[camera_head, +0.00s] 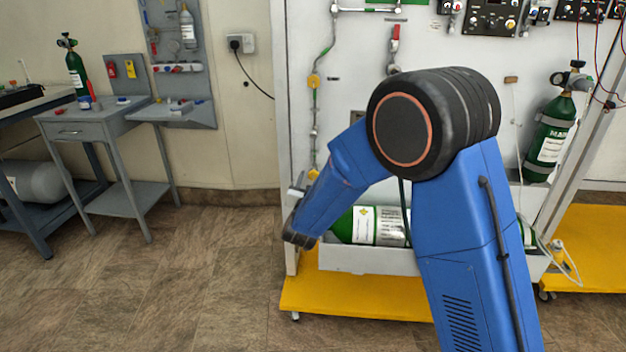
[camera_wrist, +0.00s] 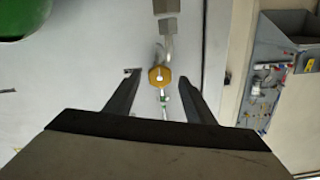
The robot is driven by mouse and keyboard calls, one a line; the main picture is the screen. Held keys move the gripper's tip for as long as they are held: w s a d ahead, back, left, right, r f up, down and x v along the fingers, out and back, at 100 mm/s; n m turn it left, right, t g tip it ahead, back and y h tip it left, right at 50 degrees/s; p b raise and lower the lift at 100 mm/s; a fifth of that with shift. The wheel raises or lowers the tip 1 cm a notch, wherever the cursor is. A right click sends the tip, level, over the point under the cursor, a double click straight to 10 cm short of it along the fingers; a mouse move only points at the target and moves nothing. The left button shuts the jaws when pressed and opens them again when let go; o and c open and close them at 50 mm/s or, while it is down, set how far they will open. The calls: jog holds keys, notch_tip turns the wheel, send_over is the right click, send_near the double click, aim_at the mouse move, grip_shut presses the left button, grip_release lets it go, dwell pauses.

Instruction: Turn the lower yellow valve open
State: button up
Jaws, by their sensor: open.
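Two yellow valves sit on the vertical pipe at the left of the white panel. The upper yellow valve (camera_head: 314,80) is in clear view in the head view. The lower yellow valve (camera_head: 314,173) is just above the bent end of my arm. In the wrist view a yellow valve (camera_wrist: 158,76), which looks like the lower one, has a pale centre. My gripper is open, with a gap on both sides of the valve. How far the valve lies beyond the fingertips is hard to tell.
A green cylinder (camera_head: 362,225) lies in a white tray (camera_head: 345,259) low on the panel, close to my arm. Another green cylinder (camera_head: 551,136) stands at the right. A grey bench (camera_head: 85,128) is at the left. The floor (camera_head: 190,290) between is clear.

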jog(key=s, duration=1.6)
jog(key=shift+a, duration=0.25)
jog(key=shift+w, duration=0.1)
jog(key=s+d+r+n+g+y, duration=0.1)
jog(key=s+d+r+g+y, duration=0.2)
jog(key=d, duration=0.4)
jog(key=s+d+r+n+g+y, duration=0.1)
jog(key=d+r+n+g+y, duration=0.15)
jog(key=d+r, duration=0.35)
jog(key=s+d+f+g+h, duration=0.1)
jog(key=s+d+g, duration=0.3)
jog(key=s+d, duration=0.8)
jog(key=s+d+f+g+h, duration=0.2)
jog(key=s+d, duration=0.9)
jog(key=s, duration=0.6)
jog(key=shift+s+d+f+g+h, duration=0.3)
jog(key=shift+s+d+g+h, duration=0.1)
jog(key=shift+g+h, duration=0.5)
